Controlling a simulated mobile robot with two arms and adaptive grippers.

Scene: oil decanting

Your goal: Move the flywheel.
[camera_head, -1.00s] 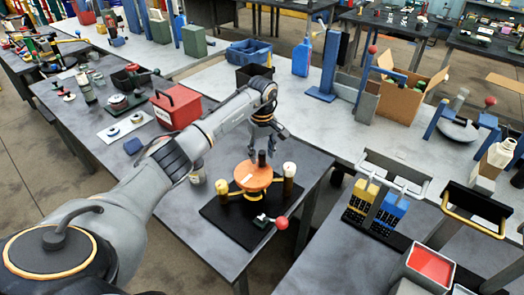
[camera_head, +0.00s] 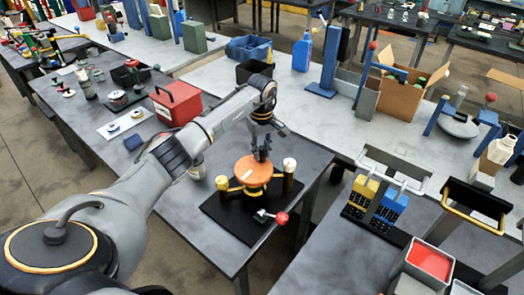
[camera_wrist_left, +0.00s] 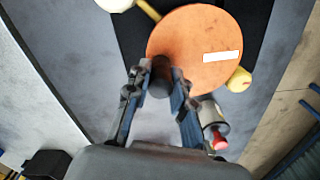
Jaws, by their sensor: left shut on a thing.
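In the left wrist view my left gripper (camera_wrist_left: 160,85) is shut on the flywheel's dark post (camera_wrist_left: 160,74), with the orange disc (camera_wrist_left: 198,50) just beyond. The gripper partly hides the post. My right gripper is not in view.
A red-knobbed clamp (camera_head: 281,218) sits at the front of the base plate. A red box (camera_head: 178,105) stands behind on the same table. Yellow and blue bins (camera_head: 362,194) stand on the table to the right, across a floor gap.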

